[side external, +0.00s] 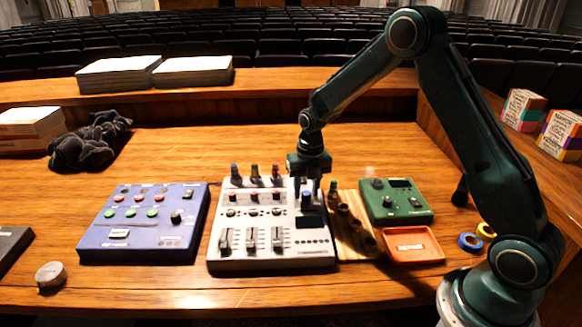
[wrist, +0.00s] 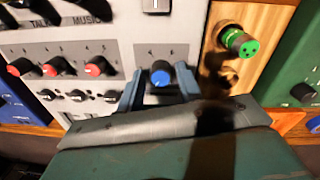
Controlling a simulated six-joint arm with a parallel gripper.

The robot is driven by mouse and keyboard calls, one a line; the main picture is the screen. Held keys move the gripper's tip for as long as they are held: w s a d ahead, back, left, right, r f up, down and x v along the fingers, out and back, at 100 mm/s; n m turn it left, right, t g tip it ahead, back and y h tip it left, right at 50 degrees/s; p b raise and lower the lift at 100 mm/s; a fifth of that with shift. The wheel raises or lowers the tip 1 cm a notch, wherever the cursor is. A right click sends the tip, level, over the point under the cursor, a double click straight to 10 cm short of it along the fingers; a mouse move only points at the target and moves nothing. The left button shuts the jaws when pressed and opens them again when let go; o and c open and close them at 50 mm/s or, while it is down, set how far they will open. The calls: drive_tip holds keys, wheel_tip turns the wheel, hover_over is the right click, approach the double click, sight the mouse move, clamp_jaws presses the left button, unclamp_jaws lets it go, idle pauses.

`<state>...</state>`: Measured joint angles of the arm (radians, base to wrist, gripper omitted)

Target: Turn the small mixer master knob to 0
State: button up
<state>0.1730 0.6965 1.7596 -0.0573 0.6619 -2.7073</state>
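The small mixer is a pale grey panel (side external: 270,262) at the middle of the desk, with faders at its front. Its blue-capped knob (side external: 306,201), apparently the master, stands at the right, near a small dark display. In the wrist view the blue knob (wrist: 160,74) sits upright between my fingertips. In the wrist view my gripper (wrist: 160,80) is open, with a gap on each side of the knob. The knob's pointer mark is too small to read.
Red-capped knobs (wrist: 57,66) stand left of the blue knob. A wooden strip (side external: 352,235) with a green-capped plug (wrist: 240,42) lies close on the right. Beyond it are a green box (side external: 397,214) and an orange tray (side external: 434,257). A blue unit (side external: 143,240) lies left.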

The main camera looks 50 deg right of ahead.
sight(309, 192)
drive_tip(key=shift+o, duration=0.7)
wheel_tip(309, 192, up, 14)
drive_tip(key=shift+s+d+f, duration=0.15)
drive_tip(key=shift+s+d, duration=0.1)
idle(0.4)
